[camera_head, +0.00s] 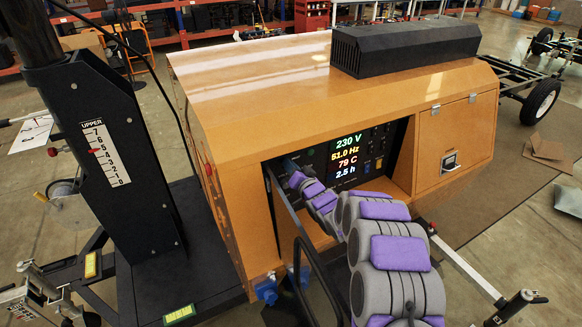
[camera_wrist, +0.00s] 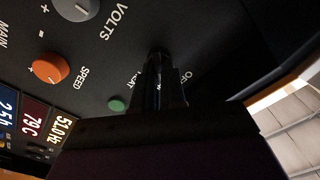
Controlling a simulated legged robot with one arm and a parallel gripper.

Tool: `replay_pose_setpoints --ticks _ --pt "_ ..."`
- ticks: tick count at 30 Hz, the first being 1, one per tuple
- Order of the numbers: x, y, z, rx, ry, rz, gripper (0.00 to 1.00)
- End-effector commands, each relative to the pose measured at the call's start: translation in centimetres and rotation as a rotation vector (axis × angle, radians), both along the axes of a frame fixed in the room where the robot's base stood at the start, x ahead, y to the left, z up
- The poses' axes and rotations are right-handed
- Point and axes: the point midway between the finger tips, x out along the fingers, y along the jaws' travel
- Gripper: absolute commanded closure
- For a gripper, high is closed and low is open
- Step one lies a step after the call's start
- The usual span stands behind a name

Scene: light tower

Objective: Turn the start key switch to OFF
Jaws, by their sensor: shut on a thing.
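The start key switch (camera_wrist: 158,56) is a dark knob on the black control panel in the wrist view. My gripper (camera_wrist: 164,88) is shut on it, and the fingers hide most of it. An "OFF" label shows just right of the fingers, and a partly hidden label ending in "AT" shows to their left. I cannot tell which mark the key points to. In the head view my arm reaches into the recess of the orange generator housing (camera_head: 250,100), and the gripper (camera_head: 292,168) is small and dark at the panel's left side.
In the wrist view an orange speed knob (camera_wrist: 50,68), a grey volts knob (camera_wrist: 76,8) and a green light (camera_wrist: 116,104) sit left of the gripper. The lit display (camera_head: 346,154) reads 230 V, 51.0 Hz, 79 C and 2.5 h. A black mast (camera_head: 115,160) stands at left.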

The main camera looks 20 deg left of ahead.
Motion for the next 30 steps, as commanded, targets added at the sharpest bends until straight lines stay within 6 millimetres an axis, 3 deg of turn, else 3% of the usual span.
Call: replay_pose_setpoints --ticks 18,30 --pt "-0.09 0.04 -0.1 -0.322 -0.373 -0.003 1.0" --pt "-0.16 0.09 -0.09 -0.433 -0.502 -0.002 1.0"
